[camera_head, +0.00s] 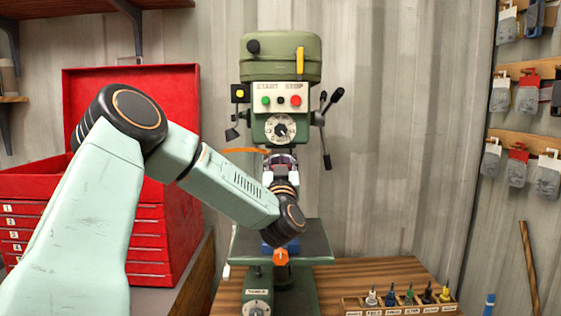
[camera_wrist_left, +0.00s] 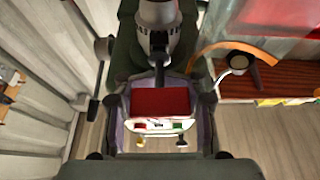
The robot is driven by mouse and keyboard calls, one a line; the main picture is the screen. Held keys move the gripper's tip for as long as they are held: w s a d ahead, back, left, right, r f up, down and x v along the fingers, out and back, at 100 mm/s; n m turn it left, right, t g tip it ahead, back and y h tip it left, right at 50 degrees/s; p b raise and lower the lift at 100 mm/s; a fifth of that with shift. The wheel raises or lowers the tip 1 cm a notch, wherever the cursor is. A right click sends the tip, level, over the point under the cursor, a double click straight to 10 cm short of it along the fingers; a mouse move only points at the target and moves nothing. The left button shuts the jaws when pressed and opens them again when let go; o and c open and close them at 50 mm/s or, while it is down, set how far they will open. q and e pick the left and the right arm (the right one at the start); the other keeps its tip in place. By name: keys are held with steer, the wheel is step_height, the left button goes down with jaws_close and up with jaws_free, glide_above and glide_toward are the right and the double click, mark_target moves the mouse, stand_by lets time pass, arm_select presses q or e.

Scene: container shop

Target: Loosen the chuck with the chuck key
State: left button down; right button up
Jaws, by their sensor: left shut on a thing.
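The green drill press (camera_head: 281,60) stands in the middle of the head view. Its grey chuck (camera_wrist_left: 158,14) shows at the top of the left wrist view. My left gripper (camera_wrist_left: 160,104) is shut around a red block that looks like the handle of the chuck key (camera_wrist_left: 160,101). A dark stem above the handle points toward the chuck. I cannot tell whether its tip sits in the chuck. In the head view my left gripper (camera_head: 281,164) is at chuck height, and my wrist hides part of the press. My right gripper is not in view.
A red toolbox (camera_head: 185,225) stands at the left, behind my left arm. An orange curved piece (camera_head: 243,150) is beside the chuck. The press's table (camera_head: 312,250) is below my wrist. A wooden rack (camera_head: 352,304) with several small tools is at the bottom right.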

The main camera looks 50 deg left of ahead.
arm_select(q)
steer(key=shift+s+a+n+g+y+b, duration=0.1)
steer(key=shift+n+g+y+b, duration=0.25)
steer(key=shift+n+b, duration=0.55)
steer(key=shift+n+g+y+b, duration=0.25)
steer(key=shift+n+g+b, duration=0.25)
steer(key=shift+n, duration=0.6)
steer(key=shift+s+a+f+n+g+y+b, duration=0.15)
steer(key=shift+n+g+b, duration=0.5)
steer(key=shift+n, duration=0.4)
steer(key=shift+n+g+y+b, duration=0.15)
steer(key=shift+n+g+b, duration=0.25)
steer(key=shift+n+b, duration=0.5)
steer(key=shift+n, duration=0.35)
steer(key=shift+s+a+f+n+g+b, duration=0.1)
steer(key=shift+n+g+b, duration=0.75)
steer(key=shift+n, duration=0.95)
